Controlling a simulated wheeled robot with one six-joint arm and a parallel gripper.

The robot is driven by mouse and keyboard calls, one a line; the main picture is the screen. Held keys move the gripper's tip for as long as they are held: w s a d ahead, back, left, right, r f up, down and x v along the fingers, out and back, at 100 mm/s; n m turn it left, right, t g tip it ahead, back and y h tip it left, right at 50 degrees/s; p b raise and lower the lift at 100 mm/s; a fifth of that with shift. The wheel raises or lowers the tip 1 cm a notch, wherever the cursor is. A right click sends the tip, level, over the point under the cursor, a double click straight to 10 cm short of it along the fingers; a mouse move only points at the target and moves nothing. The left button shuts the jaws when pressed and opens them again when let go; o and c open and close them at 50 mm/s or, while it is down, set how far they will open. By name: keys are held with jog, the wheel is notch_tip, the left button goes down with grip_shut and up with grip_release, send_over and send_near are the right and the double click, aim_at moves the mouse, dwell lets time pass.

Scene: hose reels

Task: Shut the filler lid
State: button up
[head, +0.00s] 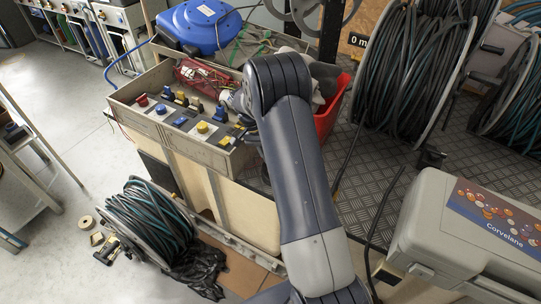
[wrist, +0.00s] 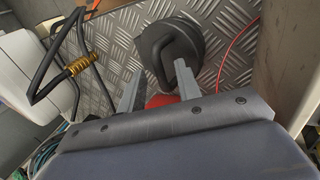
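In the wrist view, a dark round piece with a bent loop handle (wrist: 168,42) stands against the tread plate just beyond my fingertips. It looks like the filler lid, but I cannot tell its hinge or how far it is raised. My gripper (wrist: 159,68) has its two grey fingers apart, with a gap between them. A red surface (wrist: 160,101) shows low between the fingers, partly hidden by the gripper body. I cannot tell whether the right finger touches the dark piece. In the head view my arm hides the lid, and I cannot make out the fingers.
A grey control box (head: 203,143) with coloured knobs and a blue case (head: 200,27) lie left of my arm. A red bin (head: 331,112) and hose reel (head: 412,65) are right. A grey case (head: 445,235) stands front right. In the wrist view, a black bent tube (wrist: 50,58) is left.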

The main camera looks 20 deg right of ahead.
jog(key=v, duration=1.1)
jog(key=shift+c, duration=0.3)
jog(key=shift+s+d+r+t+b, duration=0.1)
jog(key=shift+s+d+t+b, duration=0.15)
jog(key=shift+t+b, duration=0.1)
jog(key=c, duration=0.3)
jog(key=s+d+r+t+b, duration=0.1)
jog(key=s+t, duration=0.1)
jog(key=s+d+r+t+y+b, duration=0.1)
jog(key=s+b, duration=0.1)
jog(key=s, duration=0.1)
jog(key=s+d+r+t+b, duration=0.1)
jog(key=s+r+t, duration=0.1)
jog(key=shift+s+t+b, duration=0.3)
jog(key=shift+t+b, duration=0.05)
jog(key=shift+b, duration=0.05)
grip_shut()
jog(key=shift+t, duration=0.4)
jog(key=shift+s+a+f+b+x, duration=0.15)
jog(key=shift+a+b+x, duration=0.15)
jog(key=shift+x, duration=1.85)
jog(key=shift+s+a+f+b+x, duration=0.15)
jog(key=shift+a+b+x, duration=0.15)
jog(key=shift+x, duration=1.8)
jog(key=shift+s+a+b+x, duration=0.15)
jog(key=shift+a+b+x, duration=0.15)
jog(key=shift+x, duration=1.85)
